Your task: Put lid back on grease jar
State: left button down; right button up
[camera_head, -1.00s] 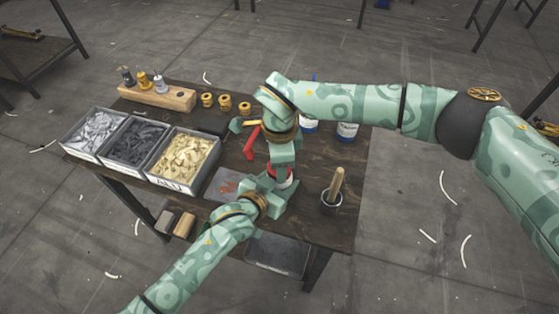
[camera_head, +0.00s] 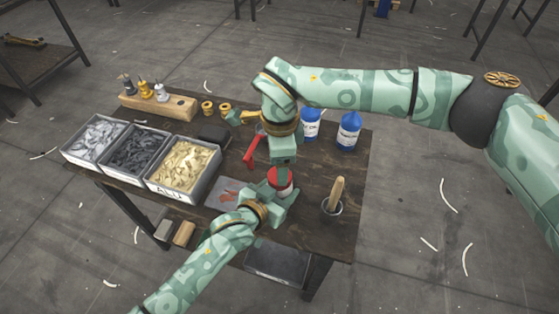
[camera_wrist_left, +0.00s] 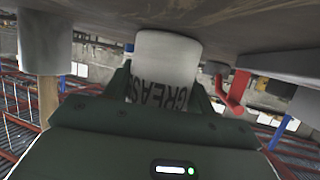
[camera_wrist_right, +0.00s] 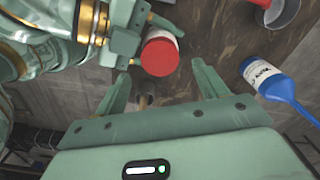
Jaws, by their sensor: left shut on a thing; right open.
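The grease jar is a white jar; its lettering "GREASE" shows in the left wrist view (camera_wrist_left: 165,85). The red lid (camera_head: 280,178) sits on top of the jar (camera_wrist_right: 157,33) and covers its mouth; I cannot tell whether it is screwed tight. My left gripper (camera_head: 277,199) is shut around the jar's white body, near the front of the table. My right gripper (camera_wrist_right: 164,82) is open and empty, with its fingers apart from the lid, just above and behind it in the head view (camera_head: 284,158).
Two blue bottles (camera_head: 348,131) stand at the back right. A red lever (camera_head: 252,152) rises behind the jar. A grey mat (camera_head: 226,192) lies left of it.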

aim_at(280, 189)
jog(key=shift+c, duration=0.3)
jog(key=r, duration=0.1)
jog(key=w+r, duration=0.1)
jog(key=r+n, duration=0.1)
jog(key=shift+w+d+t, duration=0.2)
jog(key=shift+w+t, duration=0.1)
jog(key=shift+t, duration=0.1)
jog(key=shift+r+n, duration=0.35)
jog(key=shift+n, duration=0.85)
jog(key=n, duration=0.2)
jog(key=shift+s+r+n, duration=0.15)
jog(key=shift+s+n, duration=0.1)
jog(key=shift+n, duration=0.15)
jog(key=n, duration=0.2)
jog(key=s+n, duration=0.1)
jog(key=n, duration=0.1)
jog(key=shift+f+g, duration=0.25)
jog(key=shift+g, duration=0.05)
jog(key=n, duration=0.2)
jog(key=shift+s+a+n, duration=0.1)
jog(key=shift+a+n, duration=0.1)
jog(key=shift+n, duration=0.2)
jog(key=shift+f, duration=0.15)
jog(key=shift+f, duration=3.9)
